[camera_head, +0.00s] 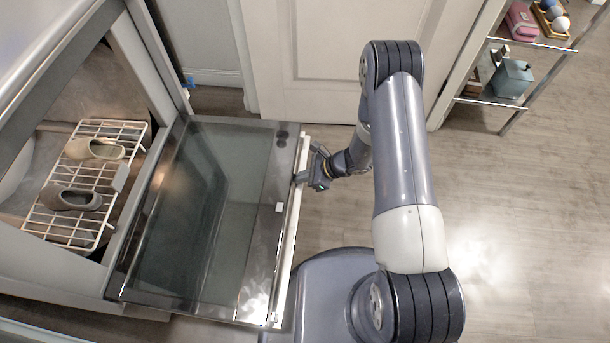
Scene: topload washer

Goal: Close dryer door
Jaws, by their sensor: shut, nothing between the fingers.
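The dryer door (185,215) is a dark glass panel with a pale outer edge. It is folded down and stands wide open, out to the right of the dryer (45,284). My gripper (303,179) is at the door's outer right edge, near its upper part. It is shut with nothing held, and it looks very close to the edge; I cannot tell whether it touches. Inside the dryer opening a white wire rack (97,222) holds two shoes, a pale one (95,149) and a darker one (72,198).
A white panelled door (320,40) stands at the back. A metal shelf (520,103) with a grey-blue box (511,78) and small items is at the upper right. The wood floor (530,220) on the right is clear.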

